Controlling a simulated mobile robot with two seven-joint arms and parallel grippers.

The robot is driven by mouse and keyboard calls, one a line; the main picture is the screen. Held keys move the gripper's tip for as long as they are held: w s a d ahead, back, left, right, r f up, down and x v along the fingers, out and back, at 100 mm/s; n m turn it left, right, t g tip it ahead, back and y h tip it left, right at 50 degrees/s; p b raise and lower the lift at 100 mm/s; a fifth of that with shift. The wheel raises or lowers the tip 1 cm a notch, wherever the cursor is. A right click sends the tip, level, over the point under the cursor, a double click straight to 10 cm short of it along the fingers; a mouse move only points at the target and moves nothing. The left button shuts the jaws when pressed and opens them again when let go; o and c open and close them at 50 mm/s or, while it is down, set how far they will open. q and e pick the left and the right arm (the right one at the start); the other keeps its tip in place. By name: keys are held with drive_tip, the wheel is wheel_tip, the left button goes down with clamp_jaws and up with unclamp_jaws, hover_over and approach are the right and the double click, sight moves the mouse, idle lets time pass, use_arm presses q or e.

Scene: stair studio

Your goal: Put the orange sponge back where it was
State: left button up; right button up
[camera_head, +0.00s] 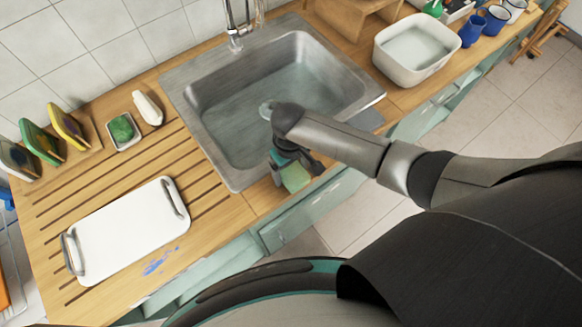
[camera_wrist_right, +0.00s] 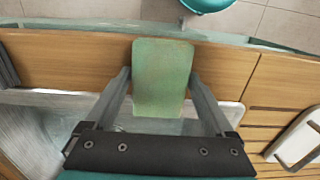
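My right gripper (camera_head: 285,162) is over the front edge of the sink and points down. Its fingers are closed on the two sides of a flat green sponge-like block (camera_wrist_right: 163,70), which also shows below the gripper in the head view (camera_head: 295,177). The face I see is green; I see no orange on it, and its far face is hidden. A small white dish (camera_head: 113,144) with a dark green sponge (camera_head: 122,128) in it stands at the back of the wooden counter, left of the sink. My left gripper is not in view.
The metal sink (camera_head: 222,165) holds water; a tap (camera_head: 236,40) stands behind it. A white tray (camera_head: 125,230) lies on the ribbed drainboard. A white basin (camera_head: 385,62) and blue mugs (camera_head: 473,30) are at right. Plates stand in a rack (camera_head: 85,135) at left.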

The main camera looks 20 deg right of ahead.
sight(290, 169)
drive_tip(key=shift+o, duration=0.6)
drive_tip(key=shift+r, duration=0.3)
wheel_tip(290, 169, up, 12)
drive_tip(key=p, duration=0.2)
drive_tip(key=shift+w+r, duration=0.15)
drive_tip(key=shift+w, duration=0.05)
